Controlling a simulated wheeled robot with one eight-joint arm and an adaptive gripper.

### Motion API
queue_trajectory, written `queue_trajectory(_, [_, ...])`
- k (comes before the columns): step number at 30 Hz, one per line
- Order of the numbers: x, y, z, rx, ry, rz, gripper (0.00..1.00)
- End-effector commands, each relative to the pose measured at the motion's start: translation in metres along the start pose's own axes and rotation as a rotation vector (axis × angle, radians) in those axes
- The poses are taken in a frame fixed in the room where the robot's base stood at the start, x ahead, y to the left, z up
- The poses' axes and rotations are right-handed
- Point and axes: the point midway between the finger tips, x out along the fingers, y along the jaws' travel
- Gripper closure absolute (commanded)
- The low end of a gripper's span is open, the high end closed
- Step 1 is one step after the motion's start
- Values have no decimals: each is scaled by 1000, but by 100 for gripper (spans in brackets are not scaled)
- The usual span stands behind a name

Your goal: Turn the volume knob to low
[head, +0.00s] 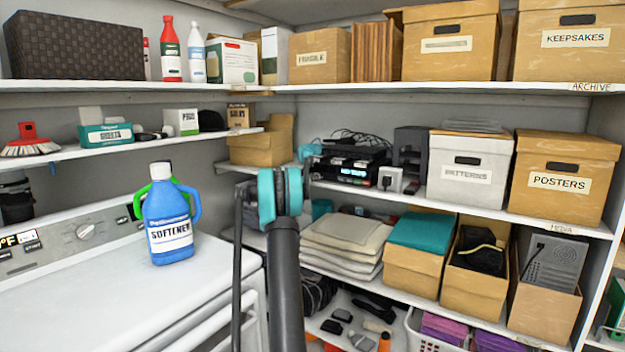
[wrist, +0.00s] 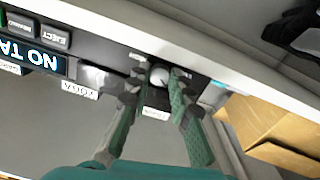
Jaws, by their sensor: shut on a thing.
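In the wrist view, a small round grey-white knob (wrist: 158,75) sits on the dark front of a tape deck, which appears upside down. My gripper (wrist: 158,88) has its two green-grey fingers on either side of the knob, shut on it. A small white label (wrist: 155,113) is beside the knob, too small to read surely. The deck's lit display (wrist: 40,58) shows partly readable text, "NO TA". In the head view, the black deck (head: 350,168) stands on the middle shelf, and my gripper is partly hidden by my arm at its left end. The knob's pointer cannot be made out.
EJECT (wrist: 42,38) and other buttons lie left of the knob in the wrist view. A white adapter (head: 390,180) and a box marked PATTERNS (head: 468,172) stand right of the deck. A blue SOFTENER jug (head: 170,222) stands on the white appliance at left.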

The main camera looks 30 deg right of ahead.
Motion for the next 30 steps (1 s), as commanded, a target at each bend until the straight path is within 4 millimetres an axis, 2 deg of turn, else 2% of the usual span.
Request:
queue_trajectory(7, [0,0,0,-174,2,-1,100])
queue_trajectory(17, [0,0,0,-189,3,-1,100])
queue_trajectory(18, [0,0,0,-189,3,-1,76])
queue_trajectory(22, [0,0,0,-189,3,-1,60])
queue_trajectory(30, [0,0,0,-188,3,-1,59])
